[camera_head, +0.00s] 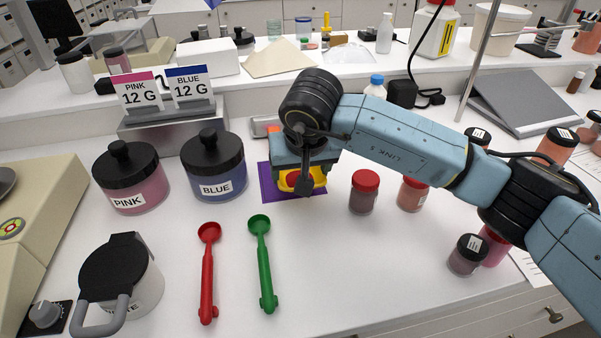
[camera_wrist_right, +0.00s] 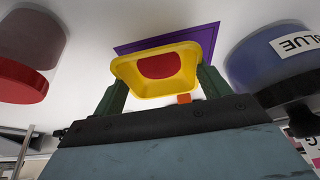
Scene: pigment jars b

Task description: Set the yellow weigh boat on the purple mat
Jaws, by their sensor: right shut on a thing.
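The yellow weigh boat (camera_wrist_right: 131,71) is held between the two dark green fingers of my right gripper (camera_wrist_right: 162,86) in the wrist view. A round patch of red (camera_wrist_right: 159,65) lies in the boat. In the head view the boat (camera_head: 320,175) is partly hidden behind my right gripper (camera_head: 302,182). The purple mat (camera_head: 269,185) shows under and around the gripper, and its edge (camera_wrist_right: 205,35) shows beyond the boat in the wrist view. I cannot tell whether the boat touches the mat. My left gripper is not in view.
The blue jar (camera_head: 213,165) and pink jar (camera_head: 131,178) stand left of the mat. A red-lidded jar (camera_head: 364,192) stands close on its right. A green scoop (camera_head: 264,262) and red scoop (camera_head: 208,274) lie in front.

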